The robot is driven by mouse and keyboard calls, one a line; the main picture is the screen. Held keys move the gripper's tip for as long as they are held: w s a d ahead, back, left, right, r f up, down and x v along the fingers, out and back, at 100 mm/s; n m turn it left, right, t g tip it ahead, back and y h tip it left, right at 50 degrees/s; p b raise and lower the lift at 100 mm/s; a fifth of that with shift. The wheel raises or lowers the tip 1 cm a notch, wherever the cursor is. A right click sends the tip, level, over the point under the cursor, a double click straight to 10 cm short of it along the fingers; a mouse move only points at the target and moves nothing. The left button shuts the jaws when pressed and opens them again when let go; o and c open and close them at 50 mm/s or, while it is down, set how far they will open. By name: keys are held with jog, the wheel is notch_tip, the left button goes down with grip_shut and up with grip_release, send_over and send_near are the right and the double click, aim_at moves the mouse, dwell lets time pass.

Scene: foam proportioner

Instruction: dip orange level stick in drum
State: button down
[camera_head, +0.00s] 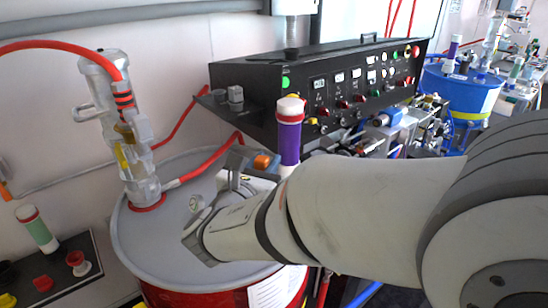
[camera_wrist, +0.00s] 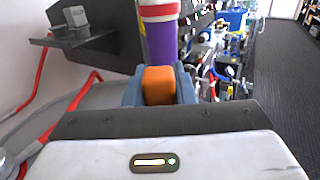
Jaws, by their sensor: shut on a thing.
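The orange level stick shows as an orange block-like end (camera_head: 262,161), also in the wrist view (camera_wrist: 159,85). My gripper (camera_head: 250,161) is shut on it; in the wrist view its blue-grey fingers (camera_wrist: 159,92) sit on both sides of the orange end. The rest of the stick is hidden behind my gripper and arm. The red drum (camera_head: 200,297) with a grey top (camera_head: 150,235) stands below and around my wrist. My gripper is over the right rear part of the drum top in the head view. I cannot tell whether the stick's lower end is inside the drum.
A purple cylinder (camera_head: 289,142) with a white and red top stands just beyond my gripper. A black control panel (camera_head: 340,85) is behind it. A clear pump (camera_head: 130,140) with a red hose rises from the drum's left. A blue drum (camera_head: 460,92) stands far right.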

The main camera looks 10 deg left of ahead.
notch_tip(320, 180, up, 19)
jog(key=p, duration=1.3)
jog(key=shift+p, duration=0.35)
